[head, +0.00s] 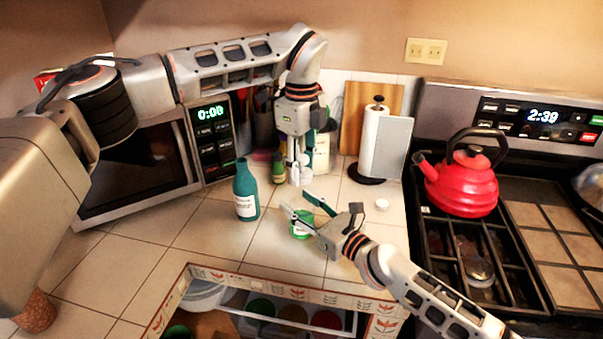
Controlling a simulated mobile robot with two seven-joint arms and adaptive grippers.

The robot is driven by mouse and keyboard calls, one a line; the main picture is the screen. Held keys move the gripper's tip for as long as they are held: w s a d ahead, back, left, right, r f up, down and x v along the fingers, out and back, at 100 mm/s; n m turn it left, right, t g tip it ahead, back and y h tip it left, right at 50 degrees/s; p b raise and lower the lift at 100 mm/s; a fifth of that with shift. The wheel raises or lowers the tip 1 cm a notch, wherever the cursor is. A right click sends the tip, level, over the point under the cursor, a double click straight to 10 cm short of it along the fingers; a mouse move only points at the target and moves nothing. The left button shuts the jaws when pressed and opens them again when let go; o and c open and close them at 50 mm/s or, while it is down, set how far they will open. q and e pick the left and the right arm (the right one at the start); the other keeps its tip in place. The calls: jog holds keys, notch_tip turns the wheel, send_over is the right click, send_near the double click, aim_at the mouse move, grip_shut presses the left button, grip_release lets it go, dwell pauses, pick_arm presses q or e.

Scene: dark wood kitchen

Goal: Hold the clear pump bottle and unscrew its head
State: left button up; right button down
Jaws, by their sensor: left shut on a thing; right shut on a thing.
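My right gripper (298,206) reaches in from the lower right, its dark fingers spread around a small bottle (301,228) with green contents and a pale label. I take this for the clear pump bottle; the fingers cover its top. My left gripper (298,178) points straight down, higher in the picture. Its fingers are close together on a small pale thing, which looks like the pump head. It shows apart from the green bottle, with a gap between the two grippers. The exact shape of the pale thing is too small to tell.
A teal bottle (246,191) stands left of the grippers, and a small green bottle (278,167) behind. A paper towel holder (374,145), microwave (145,165) and red kettle (462,183) stand around. The front-left counter is clear.

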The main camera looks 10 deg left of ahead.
jog(key=c, duration=1)
grip_release()
jog(key=shift+c, duration=0.2)
